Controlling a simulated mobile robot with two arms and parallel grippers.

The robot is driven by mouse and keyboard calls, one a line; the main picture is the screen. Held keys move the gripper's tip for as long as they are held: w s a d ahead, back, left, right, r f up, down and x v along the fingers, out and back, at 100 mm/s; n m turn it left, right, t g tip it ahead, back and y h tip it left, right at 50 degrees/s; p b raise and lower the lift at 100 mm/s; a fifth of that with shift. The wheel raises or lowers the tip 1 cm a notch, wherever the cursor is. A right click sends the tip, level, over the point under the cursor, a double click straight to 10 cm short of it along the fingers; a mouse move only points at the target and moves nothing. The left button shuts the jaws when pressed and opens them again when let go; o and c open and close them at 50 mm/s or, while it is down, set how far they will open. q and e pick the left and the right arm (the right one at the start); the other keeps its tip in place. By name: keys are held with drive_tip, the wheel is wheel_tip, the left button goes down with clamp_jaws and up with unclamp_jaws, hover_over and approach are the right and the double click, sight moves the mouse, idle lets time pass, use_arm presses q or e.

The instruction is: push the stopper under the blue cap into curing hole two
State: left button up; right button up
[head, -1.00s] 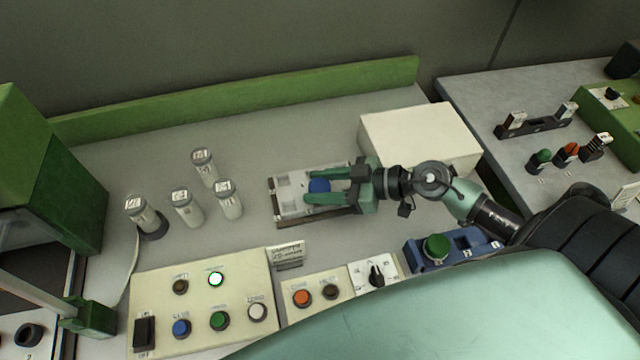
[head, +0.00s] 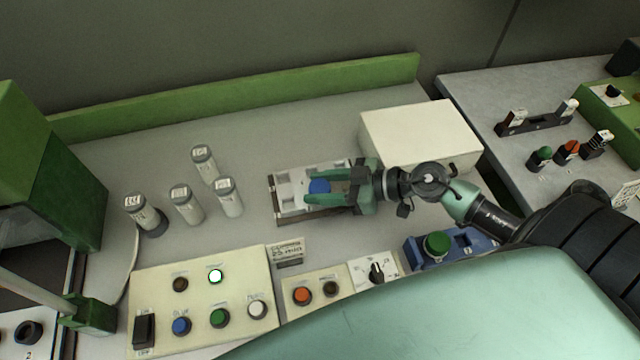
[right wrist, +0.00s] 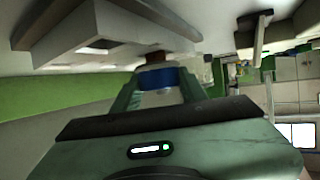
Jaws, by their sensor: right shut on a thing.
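The blue cap (head: 319,187) sits between the fingers of my right gripper (head: 316,186), over the pale tray (head: 288,208). In the right wrist view the blue cap (right wrist: 160,78) is between the two green fingers, which are shut on it. A small brown piece, seemingly the stopper (right wrist: 157,57), shows on the tray side of the cap. The tray (right wrist: 110,38) is upside down at the top there. I cannot tell which hole lies under the stopper or whether it is inside one.
Several labelled white tubes (head: 186,206) stand left of the tray. A cream box (head: 420,132) stands behind my right wrist. A button panel (head: 245,287) and a blue unit with a green button (head: 436,245) lie in front. Bare bench lies between tubes and tray.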

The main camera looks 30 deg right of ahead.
sight(324, 188)
drive_tip(key=o, duration=1.4)
drive_tip(key=shift+s+d, duration=0.1)
drive_tip(key=v, duration=0.6)
drive_tip(key=shift+s+d+b, duration=0.1)
drive_tip(key=shift+s+b, duration=0.05)
drive_tip(key=shift+b, duration=0.2)
drive_tip(key=shift+s+d+r, duration=0.35)
drive_tip(key=shift+d, duration=0.05)
